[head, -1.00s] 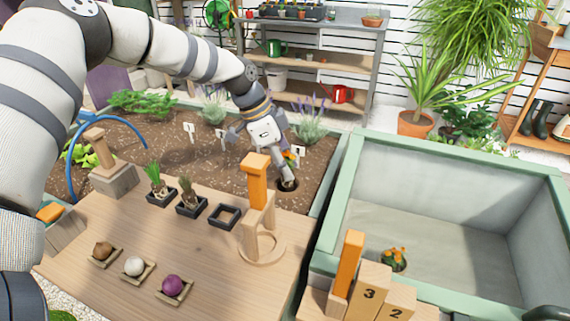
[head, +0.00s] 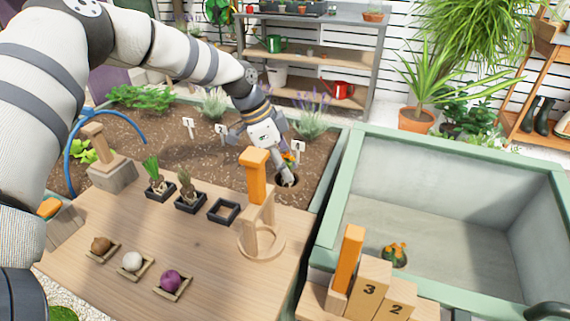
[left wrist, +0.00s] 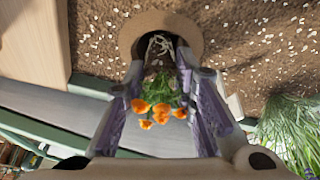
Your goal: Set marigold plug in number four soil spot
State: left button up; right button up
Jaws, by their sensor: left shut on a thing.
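The marigold plug (left wrist: 157,110), with orange flowers, green leaves and a dark root plug with pale roots, is between the fingers of my left gripper (left wrist: 160,95). In the left wrist view its root end is at the round, pale-rimmed hole (left wrist: 130,38) in the soil. In the head view my left gripper (head: 287,172) points down over this hole (head: 288,182), at the right end of the soil bed (head: 165,140). A white marker (head: 299,146) stands beside it; its number is unreadable. How deep the plug sits is unclear. My right gripper is not visible.
A wooden table (head: 120,220) in front holds small trays with bulbs and plants, and a tall stand with an orange block (head: 255,175) close to the hole.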

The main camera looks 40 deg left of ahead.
pick_arm(q)
jog(key=shift+f, duration=0.3)
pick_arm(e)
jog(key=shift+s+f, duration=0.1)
pick_arm(q)
jog(key=o, duration=1.3)
jog(key=shift+r, duration=0.1)
notch_tip(320, 180, up, 9)
jog(key=shift+f+p, duration=0.1)
jog(key=shift+p, duration=1.15)
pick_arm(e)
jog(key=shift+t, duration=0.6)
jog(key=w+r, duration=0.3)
